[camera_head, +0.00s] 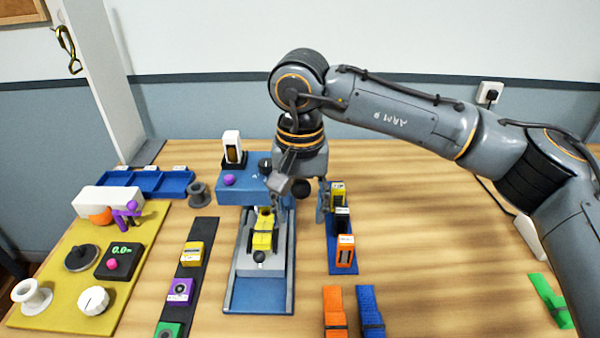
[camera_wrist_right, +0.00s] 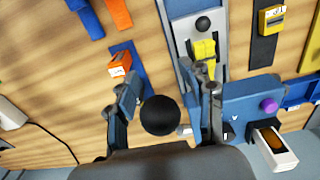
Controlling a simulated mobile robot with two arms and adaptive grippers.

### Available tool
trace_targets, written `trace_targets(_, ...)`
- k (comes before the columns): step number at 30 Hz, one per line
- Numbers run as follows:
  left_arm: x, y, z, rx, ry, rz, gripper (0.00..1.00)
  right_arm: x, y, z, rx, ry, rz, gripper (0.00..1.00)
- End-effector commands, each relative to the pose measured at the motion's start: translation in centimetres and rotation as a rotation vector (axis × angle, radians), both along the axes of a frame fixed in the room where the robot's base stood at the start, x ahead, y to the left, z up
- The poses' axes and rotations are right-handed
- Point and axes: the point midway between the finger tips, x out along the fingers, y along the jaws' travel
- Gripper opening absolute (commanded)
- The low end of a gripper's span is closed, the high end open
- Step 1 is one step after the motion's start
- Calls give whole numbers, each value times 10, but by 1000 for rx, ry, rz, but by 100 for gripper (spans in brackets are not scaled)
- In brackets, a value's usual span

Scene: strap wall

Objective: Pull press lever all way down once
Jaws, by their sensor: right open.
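The blue press (camera_head: 240,190) stands on the table with a grey bed in front. A yellow and black piece (camera_head: 263,232) lies on the bed, with a small dark ball (camera_head: 259,256) at its near end. The lever's black ball knob (camera_head: 302,188) is at the right side of the press. My right gripper (camera_head: 304,196) points down there. In the right wrist view the knob (camera_wrist_right: 160,115) lies between the spread fingers of the open gripper (camera_wrist_right: 168,88), with gaps visible on both sides. The lever's arm is mostly hidden. My left gripper is in neither view.
A blue strip with coloured blocks (camera_head: 345,252) stands close right of the press. A dark strip with blocks (camera_head: 192,255) and a yellow control board (camera_head: 60,285) are on the left. Orange (camera_head: 334,312) and blue straps (camera_head: 369,312) lie in front. Table to the right is mostly clear.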

Motion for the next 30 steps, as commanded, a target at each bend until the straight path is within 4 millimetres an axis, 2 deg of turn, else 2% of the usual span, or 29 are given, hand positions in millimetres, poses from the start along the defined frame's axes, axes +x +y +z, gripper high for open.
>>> trace_targets(13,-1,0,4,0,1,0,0,0,-1,5,-1,0,-1,51)
trace_targets(30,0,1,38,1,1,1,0,0,0,63,-1,-1,-1,51)
